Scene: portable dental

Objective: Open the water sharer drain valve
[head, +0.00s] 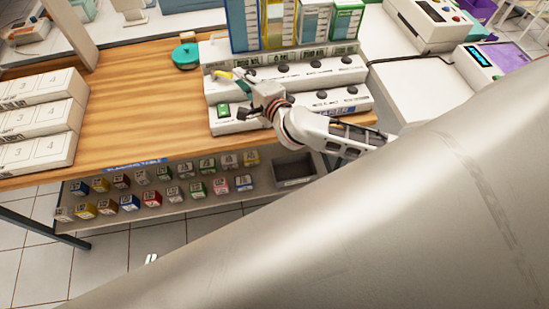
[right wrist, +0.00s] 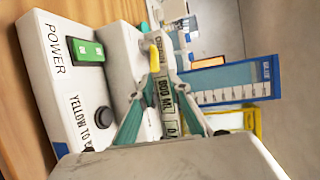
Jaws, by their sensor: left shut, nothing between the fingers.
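A small yellow lever (head: 222,74) shows on the white units at the back of the wooden table; I take it for the drain valve handle. In the right wrist view the yellow lever (right wrist: 154,56) is at my fingertips. My right gripper (head: 240,80) reaches over the units from the right. Its teal fingers (right wrist: 161,70) converge close to the lever; whether they grip it I cannot tell. The valve body is mostly hidden. Only small pale tips of my left gripper (head: 151,259) show low at the left, shut and empty, away from the units.
A green power switch (head: 223,110) and several black knobs sit on the white units. Tall boxes (head: 278,22) stand behind. A teal round container (head: 186,55) is at the left. White boxes (head: 38,120) lie at the far left. The middle of the wooden table (head: 135,105) is clear.

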